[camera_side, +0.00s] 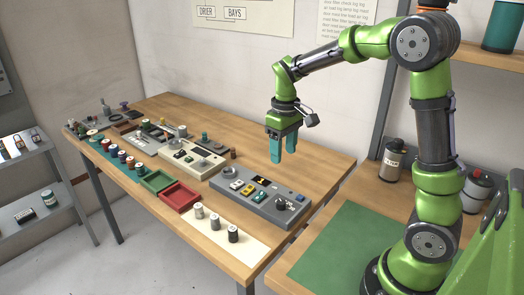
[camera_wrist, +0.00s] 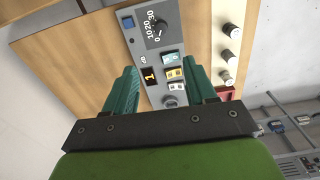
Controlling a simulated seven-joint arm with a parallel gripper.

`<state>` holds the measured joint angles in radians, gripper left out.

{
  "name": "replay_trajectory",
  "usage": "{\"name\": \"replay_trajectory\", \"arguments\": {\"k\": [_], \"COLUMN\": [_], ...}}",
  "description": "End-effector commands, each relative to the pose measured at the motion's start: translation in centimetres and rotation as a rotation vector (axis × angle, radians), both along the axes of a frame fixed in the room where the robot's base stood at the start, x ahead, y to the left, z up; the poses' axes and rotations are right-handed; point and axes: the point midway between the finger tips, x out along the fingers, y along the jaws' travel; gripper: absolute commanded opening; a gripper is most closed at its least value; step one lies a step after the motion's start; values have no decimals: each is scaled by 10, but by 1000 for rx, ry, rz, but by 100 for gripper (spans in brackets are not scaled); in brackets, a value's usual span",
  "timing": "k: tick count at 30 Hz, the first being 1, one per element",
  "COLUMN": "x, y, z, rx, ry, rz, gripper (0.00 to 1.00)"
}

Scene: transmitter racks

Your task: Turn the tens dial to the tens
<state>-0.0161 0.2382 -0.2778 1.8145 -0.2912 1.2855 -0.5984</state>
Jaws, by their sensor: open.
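A grey panel (camera_side: 255,197) lies on the wooden bench. At its right end is a dark round dial (camera_side: 281,203), which also shows as a black knob in the wrist view (camera_wrist: 157,38), beside the printed numbers 0, 10, 20, 30. I cannot tell which number it points to. My gripper (camera_side: 282,154) hangs above the bench behind the panel, pointing down, with teal fingers apart and nothing between them. In the wrist view, my gripper (camera_wrist: 162,70) has its fingers on either side of the panel's image; the dial lies beyond the fingertips, untouched.
The panel also carries a small display reading 1 (camera_wrist: 149,76), coloured switches (camera_wrist: 173,73), a blue button (camera_wrist: 127,22) and a round socket (camera_wrist: 171,101). Several cylinders (camera_side: 214,221) stand in front. Red (camera_side: 179,197) and green trays and other panels lie left. Bare bench lies behind.

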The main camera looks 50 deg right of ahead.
Motion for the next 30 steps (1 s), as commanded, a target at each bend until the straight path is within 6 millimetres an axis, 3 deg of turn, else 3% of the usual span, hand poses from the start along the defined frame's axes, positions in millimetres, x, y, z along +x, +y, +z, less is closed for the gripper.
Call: {"name": "replay_trajectory", "arguments": {"k": [4,8,24,30], "x": [-3,-3,-4,-3], "y": [2,2,2,2], "z": [-2,-19,-133,-158], "rx": [6,7,7,7], "ry": [10,12,10,7], "rz": [47,48,44,45], "gripper": [56,56,56,56]}}
